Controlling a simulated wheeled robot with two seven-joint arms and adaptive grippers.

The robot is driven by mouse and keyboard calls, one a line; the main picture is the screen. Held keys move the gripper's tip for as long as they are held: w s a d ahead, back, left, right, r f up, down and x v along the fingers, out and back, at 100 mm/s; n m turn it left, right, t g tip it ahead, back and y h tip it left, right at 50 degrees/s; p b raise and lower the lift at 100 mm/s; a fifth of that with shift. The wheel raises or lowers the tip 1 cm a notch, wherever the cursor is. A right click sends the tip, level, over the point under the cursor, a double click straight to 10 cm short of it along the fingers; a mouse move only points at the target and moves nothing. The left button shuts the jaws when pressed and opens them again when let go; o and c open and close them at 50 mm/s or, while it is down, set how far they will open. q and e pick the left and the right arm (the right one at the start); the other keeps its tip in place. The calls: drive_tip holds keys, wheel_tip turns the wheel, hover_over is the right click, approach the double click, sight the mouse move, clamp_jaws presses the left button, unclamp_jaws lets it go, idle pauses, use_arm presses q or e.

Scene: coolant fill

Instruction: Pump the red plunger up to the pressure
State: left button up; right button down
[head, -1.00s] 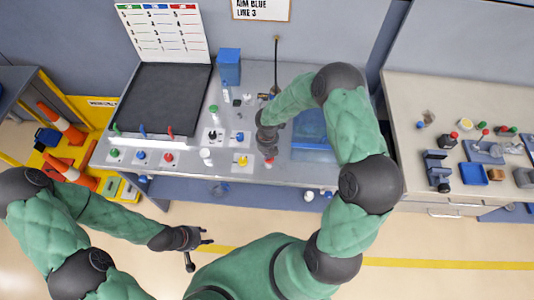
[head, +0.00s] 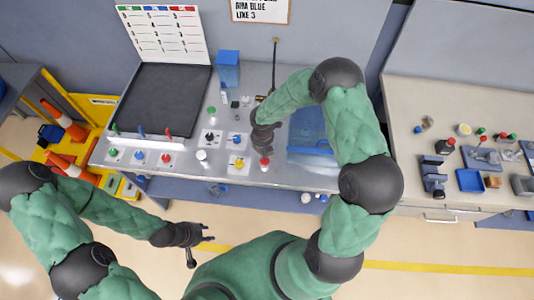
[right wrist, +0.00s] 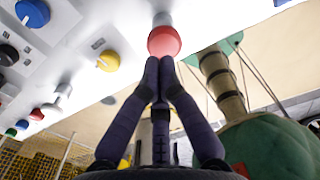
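The red plunger knob (head: 265,162) is at the front edge of the grey bench, just below my right gripper (head: 264,150) in the head view. In the right wrist view the round red knob (right wrist: 164,41) sits on a pale stem, directly beyond the fingertips. My right gripper (right wrist: 160,64) has its fingers together with nothing between them. Its tips are at or very close to the knob; I cannot tell whether they touch. My left gripper (head: 202,248) is open and empty, low in front of the bench. No pressure reading can be made out.
A yellow knob (head: 239,163), a blue knob (head: 236,138) and a white cap (head: 202,155) are left of the plunger. A blue translucent tray (head: 308,130) lies to the right. A black mat (head: 160,95) covers the left of the bench.

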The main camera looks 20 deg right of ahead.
wheel_tip(320, 180, up, 9)
drive_tip(key=shift+a, duration=0.2)
drive_tip(key=shift+d, duration=0.15)
idle(1.4)
